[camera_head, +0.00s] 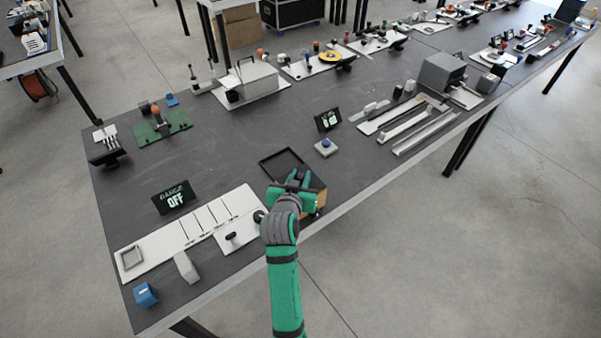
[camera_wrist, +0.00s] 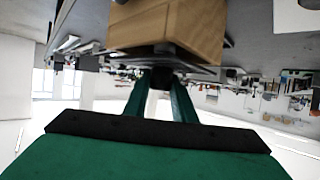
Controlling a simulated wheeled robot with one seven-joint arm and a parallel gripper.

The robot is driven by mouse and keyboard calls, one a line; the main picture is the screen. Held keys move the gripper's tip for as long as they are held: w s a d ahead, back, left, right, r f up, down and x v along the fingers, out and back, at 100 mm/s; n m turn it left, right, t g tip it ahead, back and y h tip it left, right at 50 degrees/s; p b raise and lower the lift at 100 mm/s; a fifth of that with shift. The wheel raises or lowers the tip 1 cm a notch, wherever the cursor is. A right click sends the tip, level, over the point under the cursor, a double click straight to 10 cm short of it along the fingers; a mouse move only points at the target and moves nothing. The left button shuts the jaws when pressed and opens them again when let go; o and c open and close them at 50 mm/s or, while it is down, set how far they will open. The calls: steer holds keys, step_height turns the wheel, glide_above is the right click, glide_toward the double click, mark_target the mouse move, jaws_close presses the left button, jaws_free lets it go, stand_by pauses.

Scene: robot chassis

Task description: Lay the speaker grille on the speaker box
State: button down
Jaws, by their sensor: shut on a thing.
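The speaker box (camera_head: 321,198) is a light wooden block near the table's front edge, partly hidden behind my gripper. It also shows large at the top of the wrist view (camera_wrist: 168,28). My gripper (camera_head: 297,181) is at the box, over its left side in the head view. In the wrist view my gripper (camera_wrist: 160,80) is shut on a thin dark piece that looks like the speaker grille (camera_wrist: 188,61). This piece is edge-on, close to the box face towards my gripper. I cannot tell whether it touches the box.
A blue button on a pale base (camera_head: 326,149) stands behind right. The table between is clear.

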steer(key=shift+f, duration=0.5)
stand_by(0.6)
steer(key=c, duration=1.4)
jaws_free()
steer(key=v, duration=1)
steer(key=shift+s+r, duration=0.2)
steer(key=shift+s, duration=0.15)
steer(key=shift+a, duration=0.1)
